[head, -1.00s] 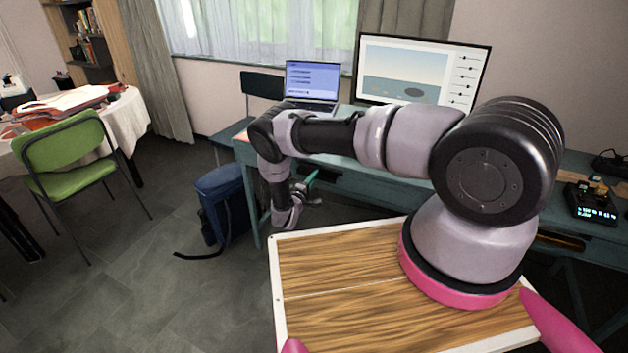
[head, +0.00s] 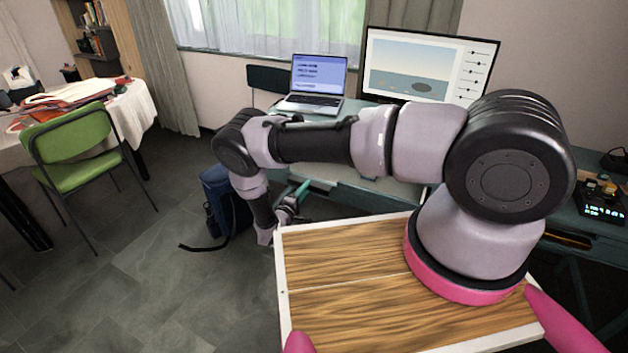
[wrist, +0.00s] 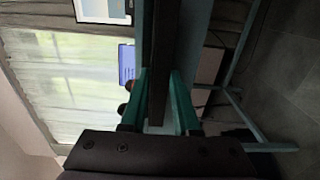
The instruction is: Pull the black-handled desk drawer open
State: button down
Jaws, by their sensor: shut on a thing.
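The teal desk (head: 585,235) stands beyond my wooden-topped base. My gripper (head: 292,197) is low at the desk's front left, partly covered by my own arm. In the wrist view its teal fingers (wrist: 158,105) are shut on a long dark bar, the black drawer handle (wrist: 160,50), which runs up between them. A teal drawer front (head: 345,193) shows just right of the gripper in the head view. A pale surface beside it, under my forearm, may be the drawer's inside; I cannot tell how far it stands out.
A laptop (head: 318,80) and a large monitor (head: 428,65) stand on the desk. A blue backpack (head: 222,200) is on the floor left of the gripper, its strap trailing left. A green chair (head: 80,150) stands farther left. The floor between is clear.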

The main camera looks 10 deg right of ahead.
jog(key=v, duration=1.4)
jog(key=shift+s+f, duration=0.25)
jog(key=shift+s, duration=0.15)
jog(key=c, duration=0.7)
grip_release()
jog(key=shift+a, duration=0.1)
jog(key=shift+w+r, duration=0.1)
jog(key=v, duration=1)
jog(key=shift+s+a, duration=0.25)
jog(key=shift+s, duration=0.05)
